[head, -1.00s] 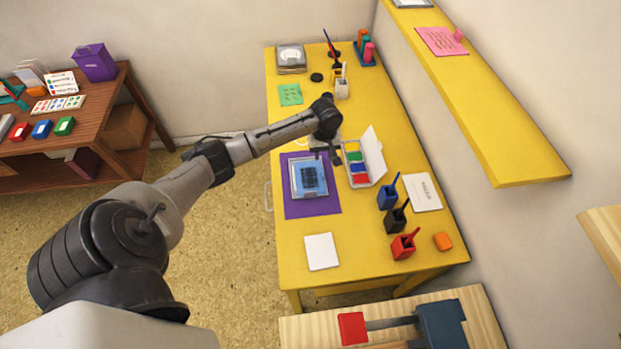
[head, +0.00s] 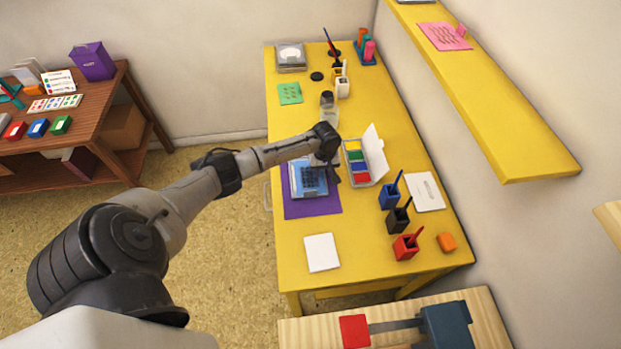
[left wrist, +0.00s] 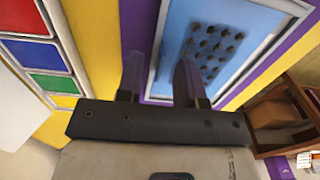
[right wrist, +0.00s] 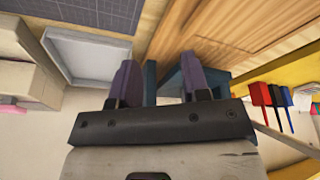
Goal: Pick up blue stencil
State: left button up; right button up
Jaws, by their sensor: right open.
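The blue stencil (head: 312,183) is a light blue framed plate with a dark dotted patch, lying on a purple mat (head: 315,209) on the yellow table. My left gripper (head: 332,173) is at the stencil's upper right side and hides part of it. In the left wrist view the open fingers (left wrist: 160,80) are on either side of the stencil's near frame edge, with the blue plate (left wrist: 222,35) beyond; whether they touch it I cannot tell. My right gripper (right wrist: 158,80) is open and empty, away from the stencil, and not in the head view.
A paint box (head: 359,162) with an upright lid stands close to the right of my left gripper. Blue, black and red pots (head: 405,246) with brushes line the right edge. A white sheet (head: 321,252) lies in front. A wooden bench with a vice (head: 443,325) is nearest.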

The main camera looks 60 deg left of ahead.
pick_arm(q)
jog(key=shift+f, duration=0.2)
grip_shut()
dwell(0.4)
